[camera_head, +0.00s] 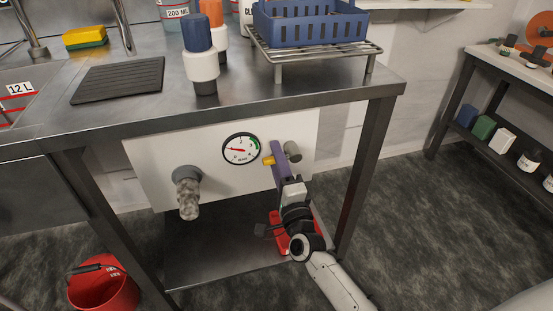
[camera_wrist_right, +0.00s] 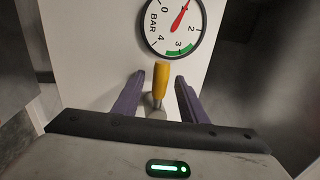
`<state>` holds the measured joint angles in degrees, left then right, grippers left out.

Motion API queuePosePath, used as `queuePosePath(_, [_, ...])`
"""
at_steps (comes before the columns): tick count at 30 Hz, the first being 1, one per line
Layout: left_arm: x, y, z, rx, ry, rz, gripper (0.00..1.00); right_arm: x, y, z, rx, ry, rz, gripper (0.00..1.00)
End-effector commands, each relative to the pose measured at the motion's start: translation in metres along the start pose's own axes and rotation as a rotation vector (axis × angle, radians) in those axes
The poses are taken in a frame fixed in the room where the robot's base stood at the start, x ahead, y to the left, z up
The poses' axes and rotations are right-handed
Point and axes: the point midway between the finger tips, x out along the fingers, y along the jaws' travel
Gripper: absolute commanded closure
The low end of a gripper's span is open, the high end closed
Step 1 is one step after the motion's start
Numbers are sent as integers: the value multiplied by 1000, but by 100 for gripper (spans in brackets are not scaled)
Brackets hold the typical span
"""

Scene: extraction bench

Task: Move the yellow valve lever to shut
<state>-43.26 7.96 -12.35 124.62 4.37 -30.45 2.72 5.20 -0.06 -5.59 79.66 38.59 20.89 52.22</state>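The yellow valve lever (camera_head: 268,160) is on the white panel under the bench, just right of the gauge. In the right wrist view the lever (camera_wrist_right: 160,78) runs from a metal stem towards the gauge. My right gripper (camera_head: 276,154) reaches up to it from below right and hides most of it in the head view. In the right wrist view its two purple fingers (camera_wrist_right: 160,76) are apart, one on each side of the lever, with gaps on both sides. My left gripper is not in view.
The round gauge (camera_head: 241,149) is on the white panel (camera_head: 150,163). A grey pipe fitting (camera_head: 187,178) sticks out left of it, and a short grey cylinder (camera_head: 293,151) stands beside my gripper. The bench leg (camera_head: 362,180) rises to the right. A red bucket (camera_head: 104,287) stands at lower left.

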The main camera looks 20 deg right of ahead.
Motion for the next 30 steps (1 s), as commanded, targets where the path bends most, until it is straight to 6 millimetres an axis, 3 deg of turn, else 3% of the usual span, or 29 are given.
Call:
queuePosePath(5, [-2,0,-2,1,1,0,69,-10,0,0,-2,-1,2,61])
queuePosePath(19, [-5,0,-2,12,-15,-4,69,-92,0,0,-2,0,2,61])
queuePosePath(30, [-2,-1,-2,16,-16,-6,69,-103,0,0,0,0,0,61])
